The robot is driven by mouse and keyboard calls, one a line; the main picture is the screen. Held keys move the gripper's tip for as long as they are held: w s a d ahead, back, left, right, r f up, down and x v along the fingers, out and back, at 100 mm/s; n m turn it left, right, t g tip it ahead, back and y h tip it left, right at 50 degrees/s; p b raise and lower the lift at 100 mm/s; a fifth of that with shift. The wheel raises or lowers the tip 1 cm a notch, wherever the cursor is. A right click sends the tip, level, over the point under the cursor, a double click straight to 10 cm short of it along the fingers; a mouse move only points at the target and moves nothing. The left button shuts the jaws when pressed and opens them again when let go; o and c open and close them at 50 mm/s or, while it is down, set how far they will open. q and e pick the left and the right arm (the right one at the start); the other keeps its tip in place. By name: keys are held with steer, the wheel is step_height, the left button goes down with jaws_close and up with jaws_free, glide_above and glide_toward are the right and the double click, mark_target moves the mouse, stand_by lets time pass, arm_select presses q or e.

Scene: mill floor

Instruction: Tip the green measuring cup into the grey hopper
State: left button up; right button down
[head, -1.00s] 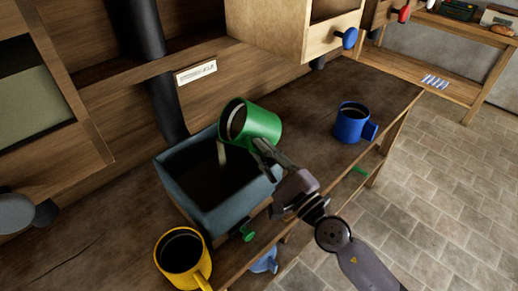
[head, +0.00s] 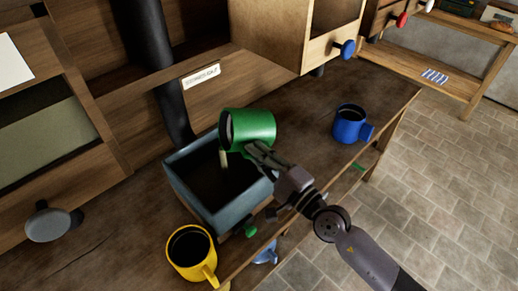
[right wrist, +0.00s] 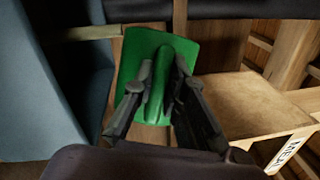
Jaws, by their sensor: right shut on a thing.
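The green measuring cup (head: 252,128) is tipped on its side over the grey hopper (head: 212,222), its mouth facing left. A pale stream (head: 223,158) falls from its lip into the hopper's dark open top. In the right wrist view the fingers (right wrist: 158,92) lie on both sides of the green handle, with the cup's body (right wrist: 133,55) behind. The stream also shows there as a pale strip (right wrist: 92,32). The cup's inside is mostly hidden. My left gripper is out of view.
A yellow mug (head: 190,252) stands close in front of the hopper. A blue mug (head: 349,122) stands to the right on the workbench (head: 300,105). A dark pipe (head: 160,60) rises behind the hopper.

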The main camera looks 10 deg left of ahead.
steer(key=shift+s+a+r+n+g+p, duration=0.15)
steer(key=shift+r+n+p, duration=0.3)
steer(key=shift+p, duration=0.5)
steer(key=shift+s+a+r+n+g+p, duration=0.1)
steer(key=shift+r+n+g+p, duration=0.1)
steer(key=shift+n+p, duration=0.55)
steer(key=shift+p, duration=0.5)
steer(key=shift+a, duration=0.1)
steer(key=shift+h, duration=0.3)
steer(key=shift+r+n+g+p, duration=0.25)
steer(key=shift+r+n+p, duration=0.35)
steer(key=shift+p, duration=0.95)
steer(key=shift+f, duration=0.15)
